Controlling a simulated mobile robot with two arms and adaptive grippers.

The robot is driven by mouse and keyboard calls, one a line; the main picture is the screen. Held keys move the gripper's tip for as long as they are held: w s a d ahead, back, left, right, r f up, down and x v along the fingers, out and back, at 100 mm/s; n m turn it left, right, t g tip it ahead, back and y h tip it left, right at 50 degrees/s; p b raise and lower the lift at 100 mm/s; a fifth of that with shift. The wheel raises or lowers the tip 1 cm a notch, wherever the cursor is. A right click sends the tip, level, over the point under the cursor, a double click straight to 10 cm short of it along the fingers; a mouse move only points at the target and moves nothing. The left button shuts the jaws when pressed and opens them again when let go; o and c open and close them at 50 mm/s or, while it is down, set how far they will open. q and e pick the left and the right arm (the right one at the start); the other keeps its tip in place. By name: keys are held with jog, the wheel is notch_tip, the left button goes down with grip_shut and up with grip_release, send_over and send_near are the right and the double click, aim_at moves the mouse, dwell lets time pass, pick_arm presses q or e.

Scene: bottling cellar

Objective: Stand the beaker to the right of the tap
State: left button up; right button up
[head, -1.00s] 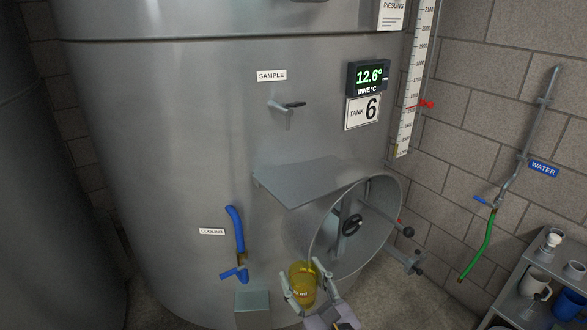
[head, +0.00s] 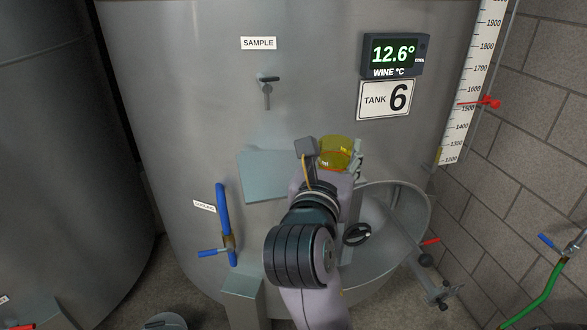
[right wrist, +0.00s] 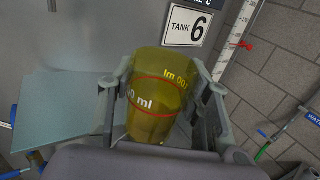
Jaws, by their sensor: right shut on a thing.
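The beaker (head: 336,150) is a clear yellow cup with a red line; it also shows in the right wrist view (right wrist: 158,115). My right gripper (head: 333,160) is shut on it, with a finger on each side of it in the right wrist view. The beaker is held in the air near the tank front. The tap (head: 267,88) is a small metal spout with a dark lever under the SAMPLE label, up and left of the beaker. Below the tap is a flat metal shelf (head: 258,178), partly hidden by my right arm. My left gripper is not in view.
The shelf (right wrist: 62,110) lies left of the beaker in the right wrist view, its visible top bare. The open round hatch (head: 415,205) is below right. A blue cooling pipe (head: 223,210) is at lower left. The display (head: 394,54) is up right.

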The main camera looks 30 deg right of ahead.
jog(key=s+d+r+m+g+h+b, duration=0.1)
jog(key=s+d+m+g+h, duration=0.1)
jog(key=s+d+g, duration=0.15)
jog(key=w+d+p, duration=0.1)
jog(key=w+d, duration=0.1)
jog(key=w, duration=0.7)
jog(key=w+d+p, duration=0.2)
jog(key=w, duration=0.8)
jog(key=f, duration=0.6)
jog(key=shift+s+a, duration=0.15)
jog(key=shift+s, duration=0.15)
jog(key=shift+w+f+p, duration=0.15)
jog(key=shift+f+p, duration=0.05)
jog(key=shift+p, duration=0.2)
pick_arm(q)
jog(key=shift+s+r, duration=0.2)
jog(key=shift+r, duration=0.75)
pick_arm(e)
jog(key=shift+f+m, duration=0.15)
jog(key=shift+m, duration=0.15)
jog(key=o, duration=1.3)
jog(key=shift+f, duration=0.15)
